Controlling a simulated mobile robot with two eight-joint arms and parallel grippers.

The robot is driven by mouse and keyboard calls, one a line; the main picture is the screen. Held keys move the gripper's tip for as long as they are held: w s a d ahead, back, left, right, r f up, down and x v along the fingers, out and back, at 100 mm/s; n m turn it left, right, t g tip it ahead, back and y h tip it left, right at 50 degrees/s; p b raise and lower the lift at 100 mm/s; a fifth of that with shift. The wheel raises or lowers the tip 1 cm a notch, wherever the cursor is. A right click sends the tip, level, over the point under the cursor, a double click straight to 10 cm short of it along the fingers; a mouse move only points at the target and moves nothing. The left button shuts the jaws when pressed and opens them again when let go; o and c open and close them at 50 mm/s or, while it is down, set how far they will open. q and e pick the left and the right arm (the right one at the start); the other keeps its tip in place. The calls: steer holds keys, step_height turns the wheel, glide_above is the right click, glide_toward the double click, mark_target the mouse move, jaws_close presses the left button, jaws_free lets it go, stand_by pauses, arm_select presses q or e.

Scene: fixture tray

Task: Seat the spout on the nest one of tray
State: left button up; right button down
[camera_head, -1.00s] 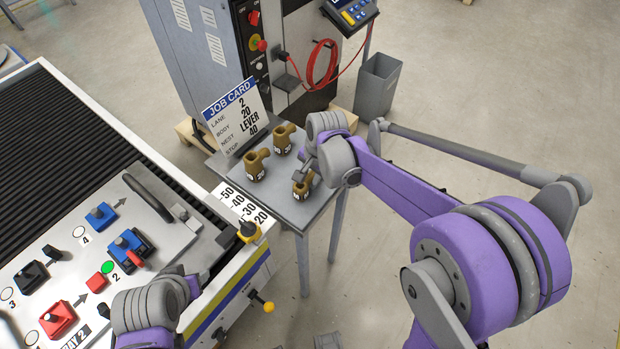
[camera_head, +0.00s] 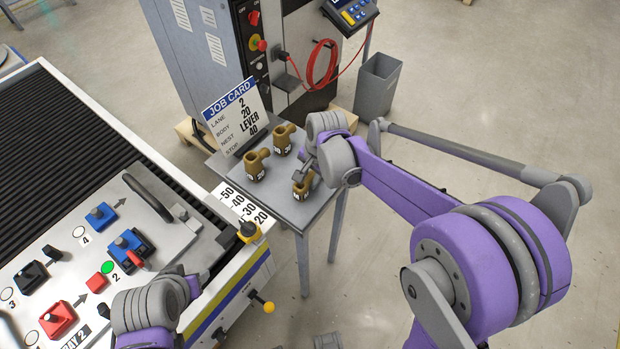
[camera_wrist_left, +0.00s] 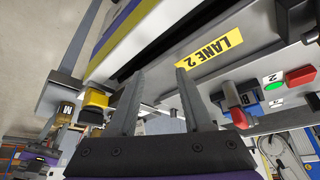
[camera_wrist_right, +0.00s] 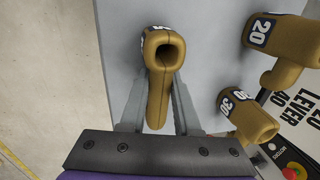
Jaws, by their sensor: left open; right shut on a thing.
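My right gripper (camera_head: 308,172) is shut on a brown spout (camera_head: 302,188) at the small table's near edge; its label is too small to read. In the right wrist view the fingers lie on both sides of this spout (camera_wrist_right: 162,50), its open end facing the camera. The spout appears to rest on the table. Two more brown spouts stand behind: one marked 30 (camera_head: 256,166) and one marked 20 (camera_wrist_right: 285,38). The tray panel (camera_head: 165,257) is at left, partly cut off. My left gripper (camera_wrist_left: 160,75) is open and empty above its edge, near the LANE 2 label.
A job card (camera_head: 237,117) reading lane 2, body 20, nest lever, stop 40 stands at the table's back. The panel carries blue blocks (camera_head: 100,215), a red block (camera_head: 57,318) and a curved black handle (camera_head: 148,197). A grey bin (camera_head: 377,85) stands behind; floor at right is clear.

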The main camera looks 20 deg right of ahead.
mark_target(309, 175)
steer(key=shift+r, duration=0.1)
arm_select(q)
steer(key=shift+w+r, duration=0.15)
steer(key=shift+r, duration=0.25)
arm_select(e)
step_height(309, 175, up, 10)
steer(key=shift+f, duration=0.1)
arm_select(q)
steer(key=shift+r+p, duration=0.1)
steer(key=shift+p, duration=0.2)
steer(key=shift+w+r+p, duration=0.3)
steer(key=shift+r+p, duration=0.15)
steer(key=shift+r, duration=0.2)
steer(key=shift+w+r+p, duration=0.25)
steer(key=shift+r+p, duration=0.2)
steer(key=shift+r, duration=0.15)
arm_select(e)
step_height(309, 175, up, 4)
steer(key=shift+f, duration=0.25)
arm_select(q)
steer(key=shift+s+d+f, duration=0.1)
steer(key=shift+s, duration=0.05)
arm_select(e)
steer(key=shift+s, duration=0.15)
